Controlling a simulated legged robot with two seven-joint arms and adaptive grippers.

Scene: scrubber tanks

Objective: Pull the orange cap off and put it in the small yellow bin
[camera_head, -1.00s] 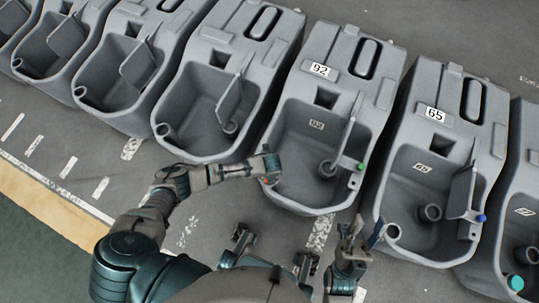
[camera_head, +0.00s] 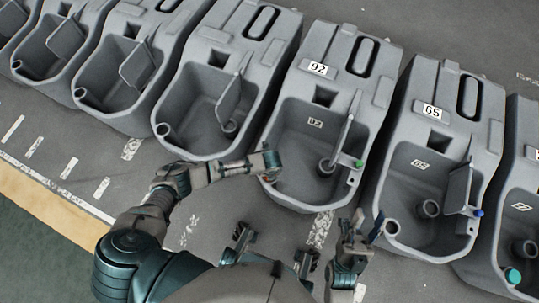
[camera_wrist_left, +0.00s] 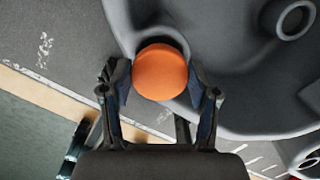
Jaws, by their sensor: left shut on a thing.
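The orange cap (camera_wrist_left: 160,72) fills the space between the fingers of my left gripper (camera_wrist_left: 157,90) in the left wrist view. The fingers touch it on both sides. It sits at the front rim of the grey tank marked 92 (camera_head: 317,205); whether it is still seated on the tank is hidden. In the head view my left gripper (camera_head: 269,168) is at that tank's front left corner, and only a sliver of orange shows. My right gripper (camera_head: 361,227) is open and empty in front of the tanks. No small yellow bin is in view.
The tank marked 65 (camera_head: 397,228) stands close to the right, with a blue cap (camera_head: 479,213). A green cap (camera_head: 358,163) is on tank 92's right side. More tanks line up to the left. The grey floor (camera_head: 60,125) at left is clear.

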